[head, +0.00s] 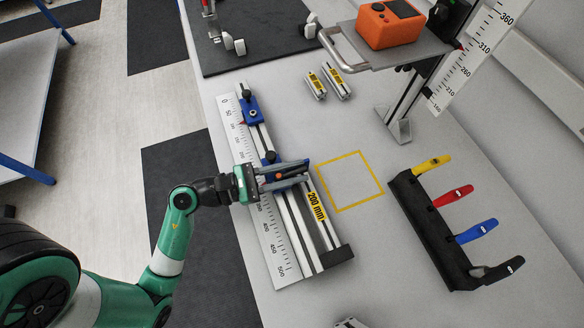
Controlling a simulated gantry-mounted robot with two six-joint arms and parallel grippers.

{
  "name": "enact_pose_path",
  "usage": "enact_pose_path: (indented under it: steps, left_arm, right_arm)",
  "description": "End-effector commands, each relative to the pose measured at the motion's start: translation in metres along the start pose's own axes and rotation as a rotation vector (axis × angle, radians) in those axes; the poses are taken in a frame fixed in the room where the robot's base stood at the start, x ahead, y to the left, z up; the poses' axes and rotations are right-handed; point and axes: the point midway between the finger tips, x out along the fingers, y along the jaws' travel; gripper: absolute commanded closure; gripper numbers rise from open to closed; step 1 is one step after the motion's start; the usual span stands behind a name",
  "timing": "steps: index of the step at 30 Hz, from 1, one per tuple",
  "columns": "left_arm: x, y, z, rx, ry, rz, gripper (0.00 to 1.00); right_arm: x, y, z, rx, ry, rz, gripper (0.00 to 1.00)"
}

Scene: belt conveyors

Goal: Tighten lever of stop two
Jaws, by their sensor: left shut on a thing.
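A ruler rail (262,200) lies lengthwise on the table, with a white printed scale on its left. An upper blue stop (250,110) with a small dark lever sits near the low end of the scale. A lower blue stop (293,183) sits near the middle, just above a profile block labelled 200 mm (317,207). My left gripper (306,167) reaches in from the left and is shut at the lower blue stop. Its fingers cover much of that stop, so I cannot tell whether they hold its lever or its body. My right gripper is not in view.
A yellow square outline (349,181) on the table is empty. A black rack (428,228) with several coloured handles stands to the right. Two short labelled blocks (339,82) lie near the top. A height gauge stand (398,122) carries an orange device (389,27).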

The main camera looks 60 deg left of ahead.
Motion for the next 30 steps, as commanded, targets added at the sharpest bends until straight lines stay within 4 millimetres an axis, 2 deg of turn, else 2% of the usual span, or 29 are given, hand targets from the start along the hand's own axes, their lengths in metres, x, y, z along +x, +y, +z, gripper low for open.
enact_pose_path:
  steps: [15, 30]
  left_arm:
    - [-0.003, -0.011, 0.001, 0.003, -0.078, -0.392, 1.00]
    - [-0.005, -0.016, 0.003, -0.001, -0.101, -0.516, 1.00]
  right_arm:
    - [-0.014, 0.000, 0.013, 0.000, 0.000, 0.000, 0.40]
    - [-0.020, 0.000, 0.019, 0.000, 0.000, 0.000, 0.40]
